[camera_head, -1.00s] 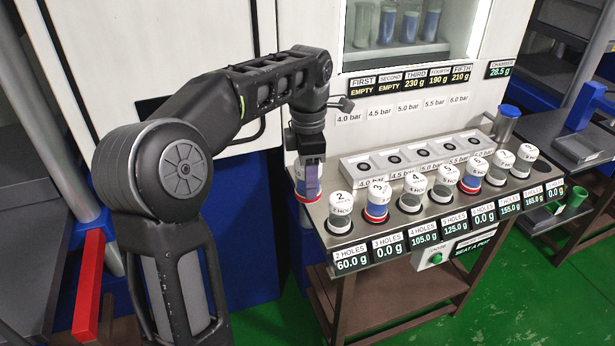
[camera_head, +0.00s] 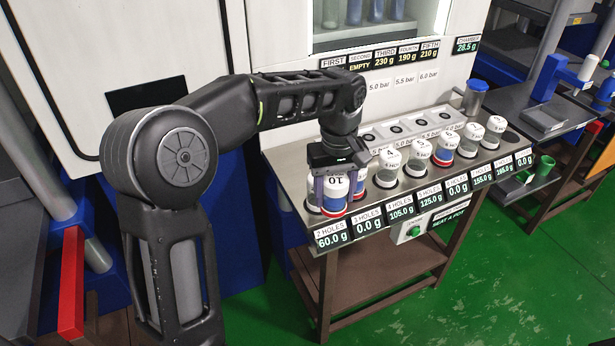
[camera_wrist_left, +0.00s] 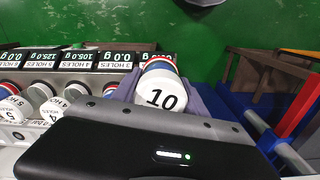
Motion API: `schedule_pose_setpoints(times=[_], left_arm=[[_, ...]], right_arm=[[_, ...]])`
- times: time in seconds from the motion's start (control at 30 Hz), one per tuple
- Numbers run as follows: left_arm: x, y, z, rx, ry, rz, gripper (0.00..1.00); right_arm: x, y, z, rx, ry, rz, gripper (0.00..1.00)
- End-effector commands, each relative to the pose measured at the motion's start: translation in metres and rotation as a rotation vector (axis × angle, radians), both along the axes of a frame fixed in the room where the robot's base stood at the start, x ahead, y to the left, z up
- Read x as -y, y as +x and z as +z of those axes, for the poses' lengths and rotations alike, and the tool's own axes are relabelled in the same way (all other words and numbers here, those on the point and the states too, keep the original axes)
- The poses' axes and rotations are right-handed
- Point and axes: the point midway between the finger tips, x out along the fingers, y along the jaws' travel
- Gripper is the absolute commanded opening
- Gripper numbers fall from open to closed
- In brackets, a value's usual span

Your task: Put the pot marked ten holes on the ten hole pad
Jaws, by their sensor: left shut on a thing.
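My left gripper (camera_head: 337,188) is shut on the pot marked 10 (camera_head: 333,196), which has a white lid with red and blue below. It is held upright at the left front of the metering table, in front of the 2 and 3 hole places. In the left wrist view the lid marked 10 (camera_wrist_left: 162,98) shows between the fingers. The empty pad (camera_head: 515,138) at the right end of the row has a readout of 0.0 g (camera_head: 524,158); its hole label is too small to read. My right gripper is not in view.
Several other lidded pots stand in the row, including pot 4 (camera_head: 388,166). Behind them is a pale block (camera_head: 425,128) with dark round seats. A blue-capped cylinder (camera_head: 474,96) stands at the back right.

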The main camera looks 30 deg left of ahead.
Motion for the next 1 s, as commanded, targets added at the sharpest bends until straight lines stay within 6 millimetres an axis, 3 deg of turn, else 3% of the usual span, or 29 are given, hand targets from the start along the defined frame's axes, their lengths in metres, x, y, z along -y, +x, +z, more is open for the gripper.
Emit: schedule_pose_setpoints(times=[0.1, 0.37, 1.0], left_arm=[[0.026, 0.006, -0.012, 0.000, 0.001, -0.349, 0.00], [0.057, 0.014, -0.026, 0.001, 0.001, -0.786, 0.00], [0.054, 0.014, -0.025, 0.002, 0.001, -0.768, 0.00]], right_arm=[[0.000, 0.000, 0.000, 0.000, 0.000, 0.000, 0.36], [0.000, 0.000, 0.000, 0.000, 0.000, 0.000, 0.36], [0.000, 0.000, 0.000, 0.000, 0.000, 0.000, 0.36]])
